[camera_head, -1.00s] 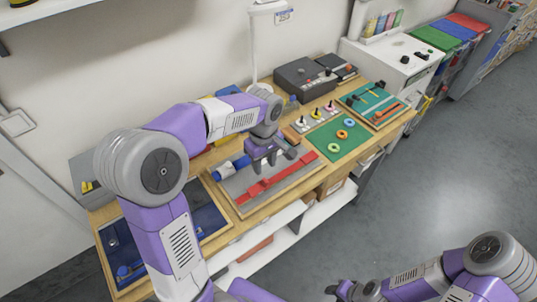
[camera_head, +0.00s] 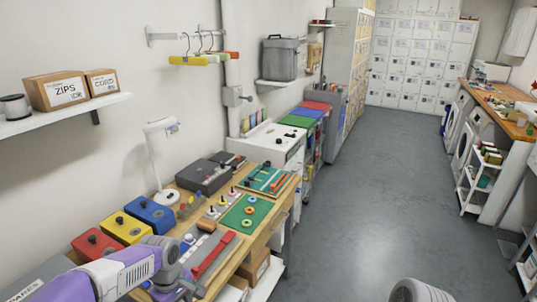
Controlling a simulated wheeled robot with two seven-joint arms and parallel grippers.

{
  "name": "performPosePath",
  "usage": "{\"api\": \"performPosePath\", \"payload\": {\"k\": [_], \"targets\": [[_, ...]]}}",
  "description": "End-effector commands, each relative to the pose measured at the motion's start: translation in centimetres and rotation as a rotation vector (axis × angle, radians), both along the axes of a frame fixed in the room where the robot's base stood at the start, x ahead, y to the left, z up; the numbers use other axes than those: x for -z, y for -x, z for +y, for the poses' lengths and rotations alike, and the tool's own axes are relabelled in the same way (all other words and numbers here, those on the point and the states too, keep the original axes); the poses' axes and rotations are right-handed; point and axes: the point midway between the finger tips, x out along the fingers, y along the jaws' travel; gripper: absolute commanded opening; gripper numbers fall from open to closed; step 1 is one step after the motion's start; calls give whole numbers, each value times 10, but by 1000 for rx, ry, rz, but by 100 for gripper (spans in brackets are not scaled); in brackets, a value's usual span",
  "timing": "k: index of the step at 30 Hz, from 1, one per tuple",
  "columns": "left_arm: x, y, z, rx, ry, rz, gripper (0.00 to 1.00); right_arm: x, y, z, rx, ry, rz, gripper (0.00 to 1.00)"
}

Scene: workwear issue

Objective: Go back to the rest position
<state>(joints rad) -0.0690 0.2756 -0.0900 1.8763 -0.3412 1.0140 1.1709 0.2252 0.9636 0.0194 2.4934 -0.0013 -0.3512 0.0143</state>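My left arm comes in at the bottom left, and its gripper (camera_head: 182,289) hangs over the near end of the wooden workbench (camera_head: 262,238). The fingers are small and near the bottom edge, so I cannot tell whether they are open or shut. A red strip (camera_head: 213,257) lies on a grey board to the right of this gripper. Only a rounded grey part of my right arm shows at the bottom right; the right gripper is out of view.
Blue, yellow and red boxes (camera_head: 126,228) line the wall side of the bench. A green mat (camera_head: 246,214) with rings and a lamp (camera_head: 163,160) stand farther along. A white cabinet (camera_head: 266,146) follows. The grey floor (camera_head: 365,210) is open to the right.

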Motion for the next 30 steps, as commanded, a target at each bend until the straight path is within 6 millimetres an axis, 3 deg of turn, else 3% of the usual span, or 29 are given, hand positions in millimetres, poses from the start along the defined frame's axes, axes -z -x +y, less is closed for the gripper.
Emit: {"api": "performPosePath", "payload": {"k": [7,11,14,19,24,30], "targets": [[77,3,-32,190,89,-3,40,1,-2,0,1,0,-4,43],[126,15,-53,307,149,-19,40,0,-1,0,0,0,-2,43],[171,34,-72,407,205,-40,40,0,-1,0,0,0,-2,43],[243,86,-106,578,282,-102,40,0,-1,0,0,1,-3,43],[279,133,-123,693,296,-157,40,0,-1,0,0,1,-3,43],[292,155,-129,756,282,-189,40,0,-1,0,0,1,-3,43]]}}
